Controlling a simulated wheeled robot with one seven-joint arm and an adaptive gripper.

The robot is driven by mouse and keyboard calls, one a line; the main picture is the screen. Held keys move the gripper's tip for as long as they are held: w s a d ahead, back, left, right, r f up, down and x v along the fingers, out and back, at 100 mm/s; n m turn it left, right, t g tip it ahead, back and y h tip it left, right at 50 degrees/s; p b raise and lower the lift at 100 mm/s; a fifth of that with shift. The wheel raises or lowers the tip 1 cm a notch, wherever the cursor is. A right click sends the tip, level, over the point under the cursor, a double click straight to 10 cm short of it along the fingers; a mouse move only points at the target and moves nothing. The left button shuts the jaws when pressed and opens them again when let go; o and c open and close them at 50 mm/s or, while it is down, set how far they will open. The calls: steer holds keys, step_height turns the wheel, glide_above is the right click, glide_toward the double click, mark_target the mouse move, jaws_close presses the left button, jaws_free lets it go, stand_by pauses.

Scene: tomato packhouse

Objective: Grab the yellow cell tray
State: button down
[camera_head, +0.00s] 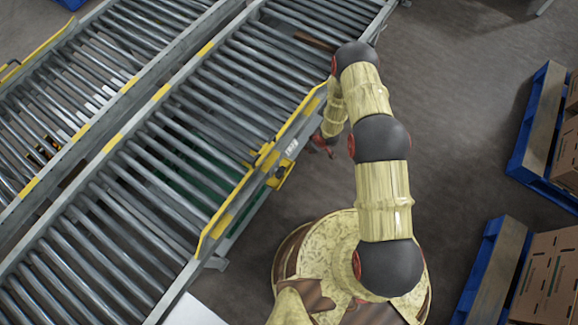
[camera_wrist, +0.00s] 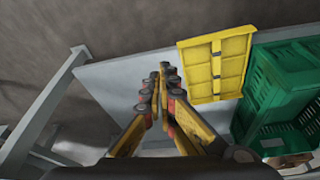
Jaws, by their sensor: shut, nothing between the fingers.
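The yellow cell tray (camera_wrist: 214,68) shows in the wrist view, right of the picture's middle, as a flat ribbed yellow panel with grey clips. It is beside a green crate and over a pale grey surface. My gripper (camera_wrist: 160,72) is shut and empty, its fingertips just left of the tray's left edge, apart from it in the picture. How far the tips are from the tray in depth I cannot tell. In the head view my gripper (camera_head: 325,146) is small beside the conveyor's right edge. I cannot make out the tray there.
Green crates (camera_wrist: 262,122) stand right of the tray. A pale grey shelf (camera_wrist: 118,78) and a grey metal leg (camera_wrist: 66,68) are at left. The roller conveyor (camera_head: 150,175) has a yellow side rail (camera_head: 222,217). Blue pallets (camera_head: 530,130) with cartons stand at right; floor between is clear.

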mark_target(285, 164)
steer(key=a+f+y+b, duration=0.1)
steer(key=a+f+b, duration=0.1)
steer(key=a+f, duration=0.2)
steer(key=w+a+f+n+t+y+b, duration=0.1)
steer(key=a+f, duration=0.3)
steer(key=f, duration=0.3)
steer(key=a+f+n+t+y+b, duration=0.1)
steer(key=a+f+y+b, duration=0.1)
steer(key=a+f, duration=0.3)
steer(key=shift+w+f+b, duration=0.3)
steer(key=shift+w+f, duration=0.05)
steer(key=shift+f, duration=0.35)
steer(key=shift+s+d+r, duration=0.2)
steer(key=shift+s+d, duration=0.65)
steer(key=shift+d, duration=0.3)
steer(key=shift+s+d+r+b, duration=0.1)
steer(key=shift+s+d+b, duration=0.25)
steer(key=shift+d, duration=0.1)
